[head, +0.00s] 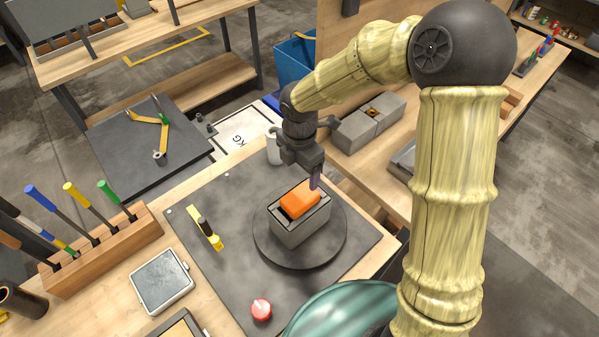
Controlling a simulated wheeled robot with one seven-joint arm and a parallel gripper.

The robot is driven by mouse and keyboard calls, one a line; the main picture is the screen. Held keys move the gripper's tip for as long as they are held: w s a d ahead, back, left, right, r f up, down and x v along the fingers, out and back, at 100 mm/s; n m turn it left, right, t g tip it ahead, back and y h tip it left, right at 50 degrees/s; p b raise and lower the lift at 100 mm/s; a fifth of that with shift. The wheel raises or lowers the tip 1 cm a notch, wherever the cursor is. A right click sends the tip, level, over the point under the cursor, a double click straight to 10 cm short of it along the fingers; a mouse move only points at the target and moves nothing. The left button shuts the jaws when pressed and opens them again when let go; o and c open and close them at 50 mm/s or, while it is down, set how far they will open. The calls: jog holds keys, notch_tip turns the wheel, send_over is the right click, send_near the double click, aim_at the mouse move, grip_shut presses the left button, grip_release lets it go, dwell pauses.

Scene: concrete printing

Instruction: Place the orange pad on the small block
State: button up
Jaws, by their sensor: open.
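The orange pad (299,202) lies on top of the small grey block (302,228). The block stands on a round dark turntable (268,246) on the dark work mat. My gripper (314,183) is open and points down at the far right end of the pad. One finger shows close to the pad's edge; the other is hard to make out. I cannot tell whether the finger touches the pad.
A yellow tool (211,234) lies left of the turntable, and a red-topped knob (261,309) stands in front. A wooden rack (105,250) holds several tools. A square metal device (162,281) sits near it. Grey blocks (367,120) stand behind. The mat's left part is mostly clear.

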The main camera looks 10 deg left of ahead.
dwell(0.6)
jog(key=s+d+r+m+t, duration=0.1)
jog(key=s+d+m, duration=0.3)
jog(key=d+m, duration=0.6)
jog(key=s+d+r+m+t, duration=0.1)
jog(key=s+d+r+m, duration=0.2)
jog(key=d+m, duration=0.8)
jog(key=s+m, duration=0.2)
jog(key=m, duration=0.4)
jog(key=shift+s+d+r+m+t, duration=0.15)
jog(key=shift+s+r+m+t, duration=0.05)
jog(key=shift+r+m+t, duration=0.15)
